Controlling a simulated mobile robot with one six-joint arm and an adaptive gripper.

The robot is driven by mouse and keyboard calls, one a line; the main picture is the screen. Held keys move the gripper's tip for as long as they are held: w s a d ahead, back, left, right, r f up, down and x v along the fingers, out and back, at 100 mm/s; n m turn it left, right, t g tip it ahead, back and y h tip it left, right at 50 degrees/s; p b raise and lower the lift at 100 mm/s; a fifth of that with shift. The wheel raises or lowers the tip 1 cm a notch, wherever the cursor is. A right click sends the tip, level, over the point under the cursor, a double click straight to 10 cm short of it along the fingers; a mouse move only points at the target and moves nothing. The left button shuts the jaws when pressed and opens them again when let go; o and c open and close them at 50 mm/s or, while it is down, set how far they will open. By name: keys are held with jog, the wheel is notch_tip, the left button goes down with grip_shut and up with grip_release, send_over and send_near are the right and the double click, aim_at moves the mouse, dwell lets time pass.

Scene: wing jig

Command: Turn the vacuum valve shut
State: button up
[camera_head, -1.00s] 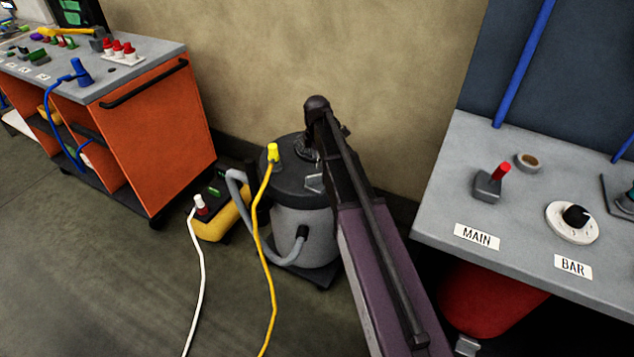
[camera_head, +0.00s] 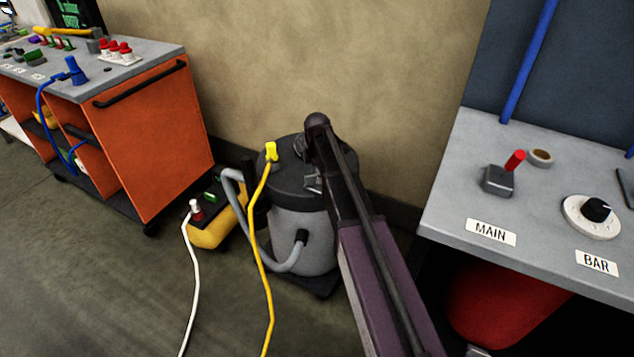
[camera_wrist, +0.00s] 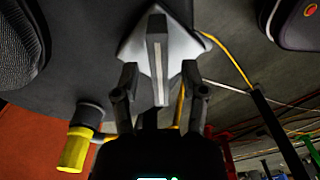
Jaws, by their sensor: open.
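A grey vacuum drum (camera_head: 300,235) with a dark lid stands on the floor by the wall. In the head view my arm hides most of the gripper. A red-handled lever (camera_head: 514,161) stands on the right bench by the MAIN label (camera_head: 491,232). No label names the vacuum valve.
A yellow plug (camera_head: 271,151) with a yellow cable and a grey hose (camera_head: 249,226) are at the drum's left. A yellow-black box (camera_head: 216,230) sits beside it. An orange cart (camera_head: 160,140) stands left, a grey bench (camera_head: 455,200) right. Floor in front is crossed by cables.

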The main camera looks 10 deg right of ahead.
jog(key=shift+f+b, duration=0.35)
jog(key=shift+f, duration=0.2)
grip_shut()
